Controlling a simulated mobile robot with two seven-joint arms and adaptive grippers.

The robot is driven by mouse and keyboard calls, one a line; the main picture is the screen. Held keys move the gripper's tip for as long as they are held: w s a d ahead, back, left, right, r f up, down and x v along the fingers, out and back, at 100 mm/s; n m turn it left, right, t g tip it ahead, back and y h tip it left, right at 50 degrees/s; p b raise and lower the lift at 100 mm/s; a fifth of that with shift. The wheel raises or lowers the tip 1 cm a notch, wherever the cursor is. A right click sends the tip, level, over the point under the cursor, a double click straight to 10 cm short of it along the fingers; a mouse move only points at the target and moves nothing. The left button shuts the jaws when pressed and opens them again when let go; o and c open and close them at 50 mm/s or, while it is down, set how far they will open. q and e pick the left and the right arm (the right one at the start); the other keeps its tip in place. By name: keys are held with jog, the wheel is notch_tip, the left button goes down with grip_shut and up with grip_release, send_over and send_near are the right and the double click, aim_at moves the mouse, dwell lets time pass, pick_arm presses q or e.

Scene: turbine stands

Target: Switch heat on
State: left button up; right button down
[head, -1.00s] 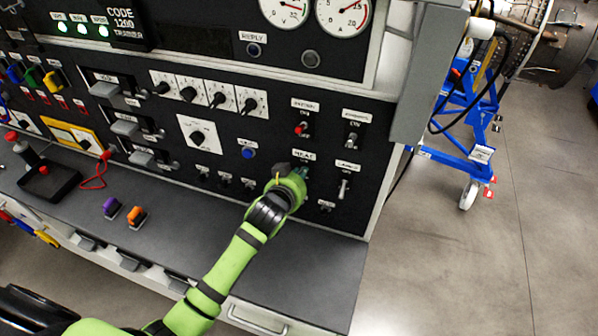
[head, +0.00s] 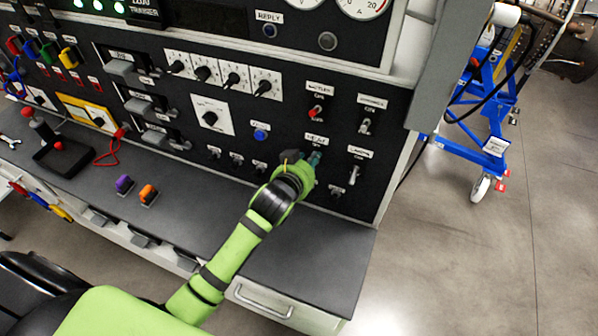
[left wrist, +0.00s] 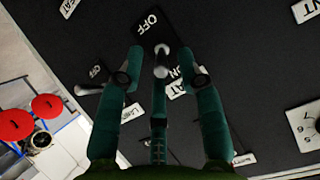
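The heat switch (left wrist: 162,60) is a small metal toggle on a black plate with OFF, ON and HEAT lettering, seen upside down in the left wrist view. Its lever lies between the fingers of my left gripper (left wrist: 160,72). The fingers are spread apart, and I cannot tell whether any of them touches the lever. In the head view, my left gripper (head: 312,163) is at the panel just below the HEAT label (head: 315,138) and hides the switch. Which position the lever is in is not clear. My right gripper is not in view.
Close neighbours on the black panel are a red-tipped switch (head: 315,112) above, toggles (head: 365,126) (head: 353,175) to the right and a blue button (head: 261,135) to the left. A grey desk ledge (head: 310,255) lies below. A blue wheeled stand (head: 485,125) is at right.

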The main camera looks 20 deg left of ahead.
pick_arm(q)
jog(key=v, duration=1)
jog(key=shift+f, duration=0.15)
jog(key=s+a+f+g, duration=0.2)
jog(key=s+f+g, duration=0.3)
jog(key=s, duration=0.5)
jog(key=s+a+f+g, duration=0.1)
jog(key=s+f+g, duration=0.4)
jog(key=s, duration=0.5)
jog(key=s+f+b, duration=0.3)
jog(key=f+b, duration=0.4)
jog(key=f, duration=2.6)
jog(key=s+a+f+g+b, duration=0.1)
jog(key=s+f+b, duration=0.4)
jog(key=s+f, duration=1)
notch_tip(320, 180, down, 2)
jog(key=shift+a+f+g, duration=0.1)
jog(key=shift+a+g, duration=0.2)
jog(key=shift+a, duration=0.6)
